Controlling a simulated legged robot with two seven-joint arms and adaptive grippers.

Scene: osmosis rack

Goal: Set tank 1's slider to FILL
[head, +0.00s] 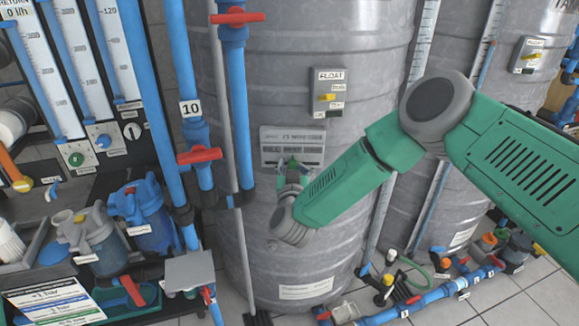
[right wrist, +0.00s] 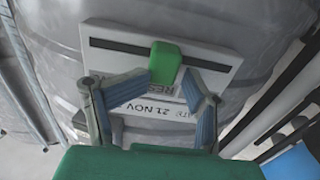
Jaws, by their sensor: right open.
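A white slider panel (head: 292,137) is on the front of the large grey tank (head: 320,220) in the middle of the head view. In the right wrist view the panel (right wrist: 215,57) has a dark slot with a green slider knob (right wrist: 166,62) near its middle. Its lettering is upside down and partly hidden; "21 NOV" can be read, but no FILL mark. My right gripper (right wrist: 166,82) is open, its blue-padded fingertips on either side of the knob's lower end. I cannot tell whether they touch it. In the head view the right gripper (head: 291,172) covers the panel's lower part. My left gripper is out of view.
A grey FLOAT box (head: 328,92) with a yellow switch sits above right on the same tank. Blue pipes with red valves (head: 199,155) rise just left of the panel. A second grey tank (head: 450,190) stands behind my right arm. Blue floor pipes (head: 425,300) run at lower right.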

